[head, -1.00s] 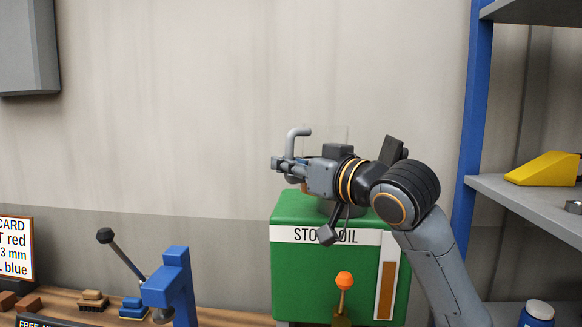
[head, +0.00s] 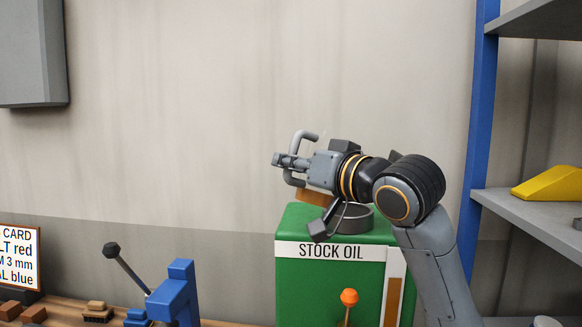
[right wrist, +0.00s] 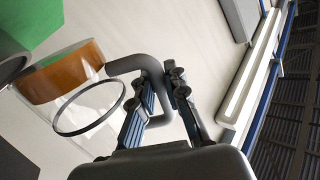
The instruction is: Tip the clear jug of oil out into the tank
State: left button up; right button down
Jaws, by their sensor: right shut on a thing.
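The clear jug, with a grey handle (head: 304,136) and amber oil (head: 313,197) in its base, is tilted above the left part of the green tank's (head: 300,221) top. My right gripper (head: 284,160) is shut on the handle. In the right wrist view, the two fingers (right wrist: 158,95) close on the handle, and the jug's dark rim (right wrist: 57,128) and oil (right wrist: 62,73) show. The tank's grey round neck (head: 360,218) is to the right of the oil, partly behind my wrist. No stream of oil is visible. My left gripper is not in view.
A lever with an orange knob (head: 349,296) stands before the tank. A blue press (head: 176,297) with a black-knobbed lever is on the bench at left. A blue-posted shelf (head: 530,212) with a yellow wedge (head: 549,184) stands at right.

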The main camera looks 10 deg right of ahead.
aim_at(304, 132)
jog(key=shift+s+a+r+m+p, duration=0.15)
jog(key=shift+r+m+p, duration=0.3)
jog(key=shift+r+m, duration=0.7)
jog(key=shift+w+d+r+m+p, duration=0.2)
jog(key=shift+r+m, duration=0.25)
jog(key=shift+m, duration=0.25)
jog(key=shift+w+d+r+m+p, duration=0.1)
jog(key=shift+r+m+p, duration=0.05)
jog(key=shift+r+m, duration=0.4)
jog(key=shift+w+d+r+m, duration=0.25)
jog(key=shift+d+m, duration=0.2)
jog(key=shift+m, duration=0.4)
jog(key=shift+w+d+r+m, duration=0.25)
jog(key=shift+d+m, duration=0.2)
jog(key=shift+m, duration=0.4)
jog(key=shift+w+d+m+p, duration=0.25)
jog(key=shift+d+m+p, duration=0.25)
jog(key=shift+m, duration=0.1)
jog(key=shift+w+d+m+p, duration=0.2)
jog(key=shift+d+m+p, duration=0.25)
jog(key=shift+m, duration=0.15)
jog(key=w+d+r+m+p, duration=0.1)
jog(key=w+d+m+p, duration=0.2)
jog(key=d+m+p, duration=0.2)
jog(key=shift+d+r+p, duration=0.15)
jog(key=shift+r+p, duration=0.05)
jog(key=shift+p, duration=0.35)
jog(key=shift+w+d+m, duration=0.15)
jog(key=shift+d+m, duration=0.05)
jog(key=shift+m, duration=0.1)
